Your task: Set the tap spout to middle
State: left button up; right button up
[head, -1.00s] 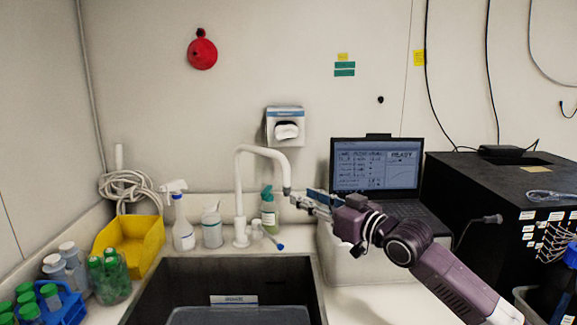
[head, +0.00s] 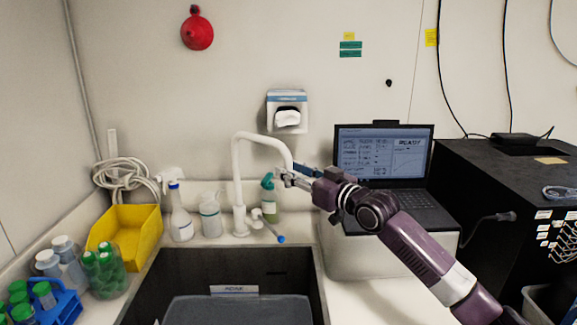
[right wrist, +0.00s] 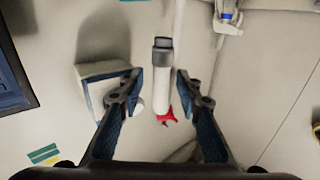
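The white tap spout (head: 262,138) rises from its base behind the sink, arches over and points to the right. Its downturned end is partly hidden by my right gripper (head: 284,179) in the head view. In the right wrist view, the spout's end (right wrist: 162,85) with its dark grey tip stands between the two fingers of my right gripper (right wrist: 153,80). The fingers are open, with a gap visible on each side of the spout. The tap's blue-tipped lever (head: 280,238) sticks out near the base. My left gripper is not in view.
The dark sink (head: 160,270) lies below the tap. A green-capped bottle (head: 270,205) stands close behind the spout, and spray bottles (head: 180,220) stand to its left. A laptop (head: 385,160) sits on a white box to the right. A dispenser (head: 287,98) hangs on the wall.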

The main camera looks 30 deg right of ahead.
jog(key=shift+w+a, duration=0.15)
jog(key=shift+w, duration=0.45)
grip_shut()
